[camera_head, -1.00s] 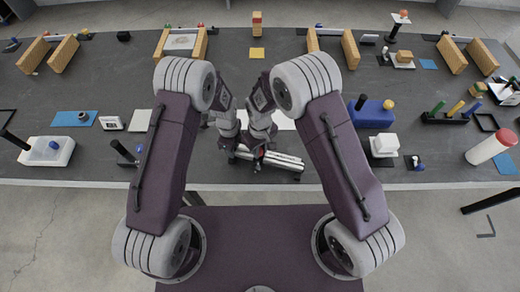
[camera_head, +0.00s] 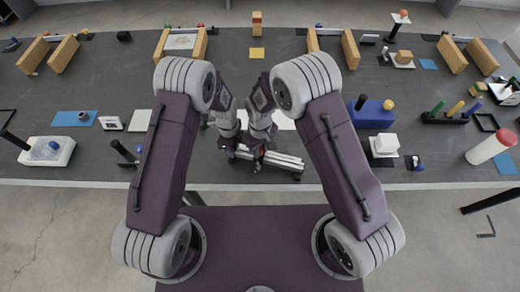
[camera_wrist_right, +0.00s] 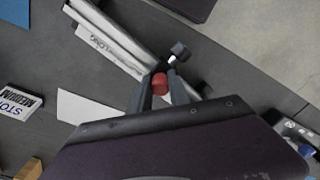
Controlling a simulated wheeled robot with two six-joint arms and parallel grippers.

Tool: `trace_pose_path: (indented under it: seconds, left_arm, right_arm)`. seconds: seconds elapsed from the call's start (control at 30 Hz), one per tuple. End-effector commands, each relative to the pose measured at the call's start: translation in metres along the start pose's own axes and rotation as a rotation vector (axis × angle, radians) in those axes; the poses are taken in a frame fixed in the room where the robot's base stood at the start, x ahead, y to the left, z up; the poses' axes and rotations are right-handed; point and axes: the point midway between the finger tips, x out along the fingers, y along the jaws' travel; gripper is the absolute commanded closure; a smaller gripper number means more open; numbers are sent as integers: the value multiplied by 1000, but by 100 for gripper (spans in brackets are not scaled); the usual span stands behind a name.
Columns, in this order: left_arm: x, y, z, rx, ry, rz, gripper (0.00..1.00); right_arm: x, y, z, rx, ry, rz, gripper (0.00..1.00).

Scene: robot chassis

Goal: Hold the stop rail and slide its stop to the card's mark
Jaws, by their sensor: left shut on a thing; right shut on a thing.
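The pale stop rail (camera_head: 284,161) lies at the table's near edge, below my two grippers. In the right wrist view the rail (camera_wrist_right: 112,38) runs diagonally from the upper left to my fingers. My right gripper (camera_head: 260,158) is shut on a red knob (camera_wrist_right: 160,84), which shows between its fingers (camera_wrist_right: 160,88) and appears to be the stop's. My left gripper (camera_head: 234,150) is shut beside it at the rail's left part; its fingertips and exact hold are hidden. A card reading "MEDIUM" (camera_wrist_right: 18,102) lies at the left of the wrist view, its first line partly cut off.
A blank white sheet (camera_wrist_right: 88,108) lies by the rail. A dark knob (camera_wrist_right: 180,50) stands close to the right fingers. A blue block (camera_head: 371,113) and a white box (camera_head: 385,145) stand to the right.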

Motion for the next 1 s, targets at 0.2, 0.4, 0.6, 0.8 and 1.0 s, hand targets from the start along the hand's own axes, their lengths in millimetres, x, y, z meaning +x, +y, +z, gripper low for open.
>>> trace_pose_path:
  seconds: [0.2,0.4,0.6,0.8,1.0]
  left_arm:
    - [0,0,0,-1,0,-1,100]
    - [0,0,0,-1,0,-1,100]
    - [0,0,0,-1,0,0,100]
    - [0,0,0,-1,0,0,100]
    - [0,0,0,-1,0,0,100]
  right_arm:
    - [-1,0,0,0,0,0,100]
    - [0,4,6,3,-2,-1,100]
    - [-1,29,40,6,-2,-1,100]
    - [0,44,60,1,-1,-1,100]
    - [0,44,61,-1,-1,-1,100]
